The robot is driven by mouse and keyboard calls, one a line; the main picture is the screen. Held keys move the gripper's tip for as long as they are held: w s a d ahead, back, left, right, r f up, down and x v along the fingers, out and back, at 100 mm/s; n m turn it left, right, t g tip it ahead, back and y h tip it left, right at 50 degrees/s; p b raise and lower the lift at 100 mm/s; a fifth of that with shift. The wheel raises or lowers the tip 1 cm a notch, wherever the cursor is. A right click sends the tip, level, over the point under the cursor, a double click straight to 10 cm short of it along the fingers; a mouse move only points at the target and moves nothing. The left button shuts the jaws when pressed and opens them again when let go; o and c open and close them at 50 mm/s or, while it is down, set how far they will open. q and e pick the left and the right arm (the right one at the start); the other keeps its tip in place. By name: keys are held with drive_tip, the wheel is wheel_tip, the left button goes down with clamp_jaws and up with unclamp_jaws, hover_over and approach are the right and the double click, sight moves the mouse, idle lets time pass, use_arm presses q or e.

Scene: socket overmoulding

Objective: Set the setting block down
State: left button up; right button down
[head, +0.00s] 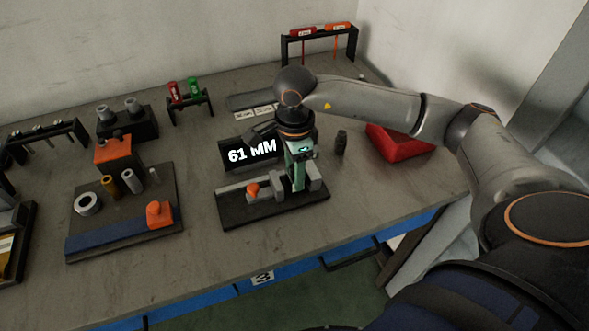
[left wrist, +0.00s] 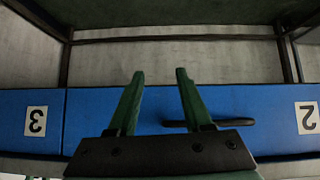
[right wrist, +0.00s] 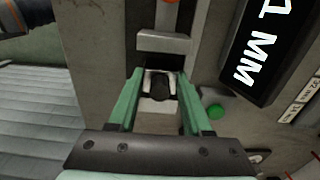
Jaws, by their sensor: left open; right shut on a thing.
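In the right wrist view, my right gripper (right wrist: 159,76) is shut on a small light-grey piece with a dark middle, which I take as the setting block (right wrist: 160,105). A grey jaw block (right wrist: 163,42) of the black fixture lies just beyond the fingertips. In the head view, my right gripper (head: 298,178) points down over the right part of the black fixture base (head: 275,213); the fingers largely hide the held piece. I cannot tell whether it touches the base. My left gripper (left wrist: 160,75) is open and empty, in front of the blue drawers.
A display reading 61 MM (head: 250,152) stands close behind the fixture. An orange knob (head: 253,190) sits on the fixture. A dark cylinder (head: 341,142) and a red tray (head: 395,145) are to the right. A station with a blue front strip (head: 120,236) stands left.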

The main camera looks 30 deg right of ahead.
drive_tip(key=shift+f, duration=0.2)
drive_tip(key=shift+c, duration=1.7)
unclamp_jaws()
drive_tip(key=shift+r, duration=0.1)
wheel_tip(320, 180, up, 12)
drive_tip(key=shift+r, duration=0.15)
